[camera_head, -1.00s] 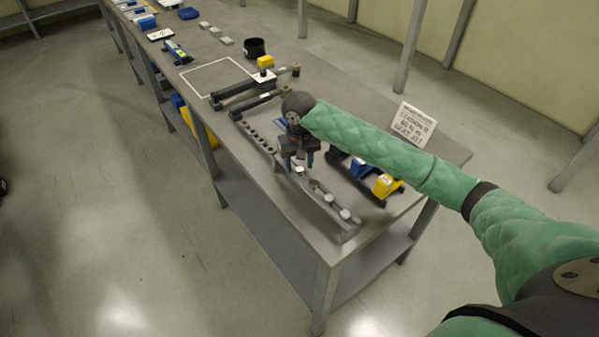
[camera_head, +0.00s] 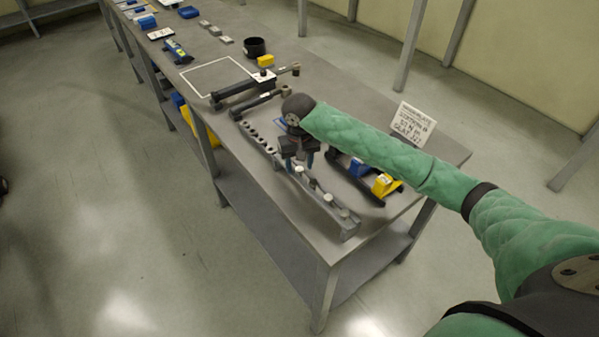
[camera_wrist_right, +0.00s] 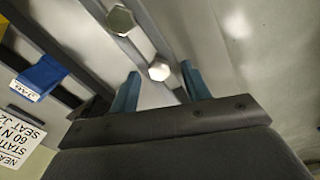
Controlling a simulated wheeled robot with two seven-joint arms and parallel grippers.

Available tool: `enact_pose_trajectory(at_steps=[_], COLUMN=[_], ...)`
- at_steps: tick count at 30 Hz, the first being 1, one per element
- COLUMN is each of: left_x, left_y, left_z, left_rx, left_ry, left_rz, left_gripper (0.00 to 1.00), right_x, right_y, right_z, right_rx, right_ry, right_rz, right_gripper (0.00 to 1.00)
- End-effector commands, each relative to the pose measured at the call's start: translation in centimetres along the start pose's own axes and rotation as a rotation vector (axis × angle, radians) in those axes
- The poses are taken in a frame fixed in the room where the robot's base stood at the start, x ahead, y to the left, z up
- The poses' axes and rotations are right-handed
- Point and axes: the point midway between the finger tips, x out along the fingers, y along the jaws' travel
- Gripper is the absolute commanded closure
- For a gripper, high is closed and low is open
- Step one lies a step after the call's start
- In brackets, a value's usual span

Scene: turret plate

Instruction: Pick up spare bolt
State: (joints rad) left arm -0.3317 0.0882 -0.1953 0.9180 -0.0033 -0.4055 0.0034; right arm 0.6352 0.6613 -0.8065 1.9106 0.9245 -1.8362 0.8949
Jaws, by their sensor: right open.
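Bolts with pale hex heads stand in a long grey rack (camera_head: 256,139) along the table's near edge. One bolt (camera_head: 328,198) shows near the rack's front end. In the right wrist view a nearer bolt head (camera_wrist_right: 159,71) lies between the fingertips, and another bolt head (camera_wrist_right: 121,19) is farther up the rack. I cannot tell which one is the spare. My right gripper (camera_head: 298,164) is open and points down over the rack; its blue fingers (camera_wrist_right: 162,86) stand apart on either side of the nearer bolt. Contact is not visible. My left gripper is not in view.
A blue bin (camera_head: 359,169) and a yellow bin (camera_head: 384,185) stand right of the rack. A white sign (camera_head: 411,125) stands behind them. Dark bars (camera_head: 240,88), a black cup (camera_head: 255,47) and a white outlined square lie farther back. The table's right side is mostly clear.

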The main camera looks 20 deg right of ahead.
Motion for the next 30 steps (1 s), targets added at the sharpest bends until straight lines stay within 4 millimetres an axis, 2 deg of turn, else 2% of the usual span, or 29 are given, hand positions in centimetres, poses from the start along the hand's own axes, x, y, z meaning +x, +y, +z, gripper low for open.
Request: enact_pose_trajectory(at_steps=[14,15,17,22,30], left_x=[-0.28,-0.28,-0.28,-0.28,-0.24], left_y=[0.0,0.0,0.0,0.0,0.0], left_z=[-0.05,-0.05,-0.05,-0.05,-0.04], left_rx=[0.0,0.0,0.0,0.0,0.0], left_ry=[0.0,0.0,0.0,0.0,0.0], left_rz=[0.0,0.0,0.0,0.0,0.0], left_gripper=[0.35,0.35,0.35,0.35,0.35], right_x=[0.15,0.15,0.14,0.14,0.13], right_y=[0.0,0.0,0.0,0.0,0.01], right_z=[0.01,0.01,0.01,0.01,0.0], right_rx=[0.0,0.0,0.0,0.0,0.0], right_ry=[0.0,0.0,0.0,0.0,0.0], right_rz=[0.0,0.0,0.0,0.0,0.0], right_gripper=[0.53,0.55,0.66,1.0,1.0])
